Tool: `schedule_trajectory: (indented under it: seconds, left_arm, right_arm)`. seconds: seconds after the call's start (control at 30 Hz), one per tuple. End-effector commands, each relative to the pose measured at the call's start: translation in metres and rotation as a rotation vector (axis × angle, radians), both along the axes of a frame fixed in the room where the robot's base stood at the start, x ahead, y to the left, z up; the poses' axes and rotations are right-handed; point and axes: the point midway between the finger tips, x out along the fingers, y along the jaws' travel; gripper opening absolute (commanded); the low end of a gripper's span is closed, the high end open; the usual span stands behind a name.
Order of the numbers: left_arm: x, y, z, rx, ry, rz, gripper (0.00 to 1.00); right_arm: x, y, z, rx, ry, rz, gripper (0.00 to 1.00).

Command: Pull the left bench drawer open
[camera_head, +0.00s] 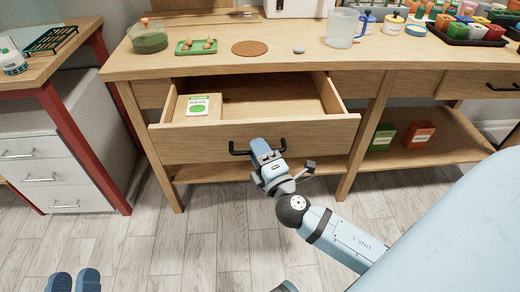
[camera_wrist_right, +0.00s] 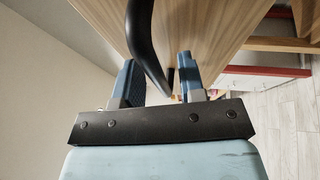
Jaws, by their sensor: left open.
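The left bench drawer (camera_head: 255,138) stands well open under the wooden bench top, with its inside showing. Its black handle (camera_head: 239,151) is on the front face. My right gripper (camera_head: 266,157) is at the middle of this handle. In the right wrist view, the curved handle (camera_wrist_right: 143,38) passes between the two blue fingers of my right gripper (camera_wrist_right: 160,80). Whether both fingers press on it is hard to tell. My left gripper (camera_head: 74,282) is low at the bottom left, over the floor, open and away from the bench.
A seed packet (camera_head: 199,106) lies in the drawer at the left. The bench top (camera_head: 215,63) holds a green tray (camera_head: 197,47), a cork mat (camera_head: 250,48) and a clear jug (camera_head: 343,28). A white drawer cabinet (camera_head: 40,165) stands at the left. The floor before the drawer is clear.

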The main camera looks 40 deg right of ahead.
Motion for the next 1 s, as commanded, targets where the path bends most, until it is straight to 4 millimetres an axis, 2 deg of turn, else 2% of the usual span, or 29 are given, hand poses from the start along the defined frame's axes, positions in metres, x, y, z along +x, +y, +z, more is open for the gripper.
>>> schedule_trajectory:
  seconds: [0.13, 0.27, 0.5, 0.67, 0.8, 1.0]
  left_arm:
    - [0.000, 0.000, -0.007, 0.002, 0.009, -0.002, 0.43]
    - [0.002, -0.003, -0.017, 0.010, 0.029, -0.020, 0.43]
    - [0.005, -0.008, -0.069, 0.084, 0.165, -0.066, 0.43]
    - [0.004, -0.009, -0.100, 0.137, 0.250, -0.099, 0.43]
    - [0.010, -0.006, -0.098, 0.180, 0.194, -0.090, 0.43]
    - [0.013, -0.004, -0.097, 0.206, 0.168, -0.086, 0.43]
  right_arm:
    - [-0.007, 0.001, -0.004, 0.000, 0.002, 0.000, 0.37]
    - [-0.028, 0.004, -0.011, 0.001, 0.002, 0.000, 0.37]
    - [-0.083, 0.012, -0.024, 0.003, 0.003, 0.000, 0.37]
    - [-0.113, 0.017, -0.027, 0.002, 0.002, 0.000, 0.37]
    - [-0.127, 0.019, -0.027, 0.000, 0.001, 0.000, 0.37]
    - [-0.135, 0.020, -0.024, 0.000, 0.000, 0.000, 0.37]
